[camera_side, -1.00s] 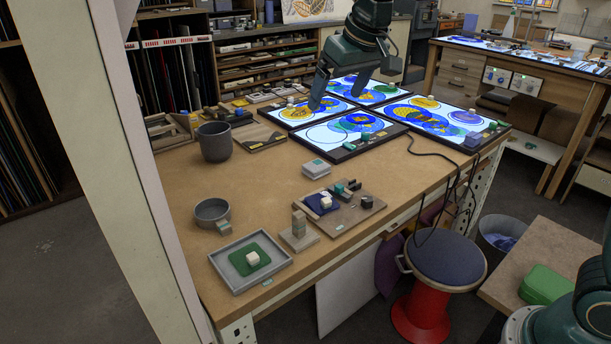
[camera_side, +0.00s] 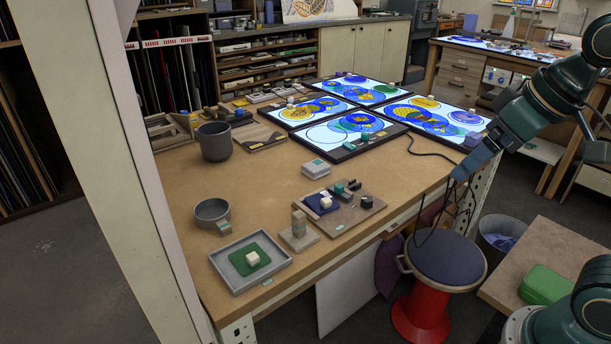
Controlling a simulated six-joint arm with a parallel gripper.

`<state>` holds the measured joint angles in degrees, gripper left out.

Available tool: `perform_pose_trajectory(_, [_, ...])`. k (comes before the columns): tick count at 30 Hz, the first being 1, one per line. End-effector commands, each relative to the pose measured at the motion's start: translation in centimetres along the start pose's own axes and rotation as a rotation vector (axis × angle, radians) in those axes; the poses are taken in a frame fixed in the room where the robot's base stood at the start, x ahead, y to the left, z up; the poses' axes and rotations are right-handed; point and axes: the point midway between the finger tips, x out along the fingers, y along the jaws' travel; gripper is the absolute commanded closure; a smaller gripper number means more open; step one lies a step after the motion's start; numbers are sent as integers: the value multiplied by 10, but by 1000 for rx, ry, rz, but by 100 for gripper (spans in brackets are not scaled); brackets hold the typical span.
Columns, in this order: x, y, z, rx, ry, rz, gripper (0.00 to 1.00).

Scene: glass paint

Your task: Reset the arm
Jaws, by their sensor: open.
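My arm rises from the lower right and bends at the right side of the picture. The glowing light panels (camera_side: 318,134) with blue and yellow glass circles lie flat at the back right of the bench. Small blocks rest on their edges.
A grey tray (camera_side: 226,270) with a green pad, a wooden board (camera_side: 345,219) with small blocks, and a dark cup (camera_side: 215,142) stand on the bench. The stool (camera_side: 446,258) is below my gripper. A dark cable runs down the bench's right side.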

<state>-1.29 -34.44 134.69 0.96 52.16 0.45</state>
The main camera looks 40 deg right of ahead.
Motion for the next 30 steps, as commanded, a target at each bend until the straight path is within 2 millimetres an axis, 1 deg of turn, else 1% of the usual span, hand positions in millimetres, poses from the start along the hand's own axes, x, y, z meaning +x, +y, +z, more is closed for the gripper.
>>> perform_pose_trajectory(1, [0, 1, 13, 1, 5, 0, 12])
perform_pose_trajectory(3, [2, 1, 27, 0, 7, 0, 12])
perform_pose_trajectory(6, [4, 2, 41, -1, 10, 0, 12])
perform_pose_trajectory(9, [6, 2, 50, -1, 11, 0, 12])
perform_pose_trajectory(13, [7, 2, 53, -1, 10, 0, 12])
perform_pose_trajectory(30, [6, 2, 53, -1, 10, 0, 12])
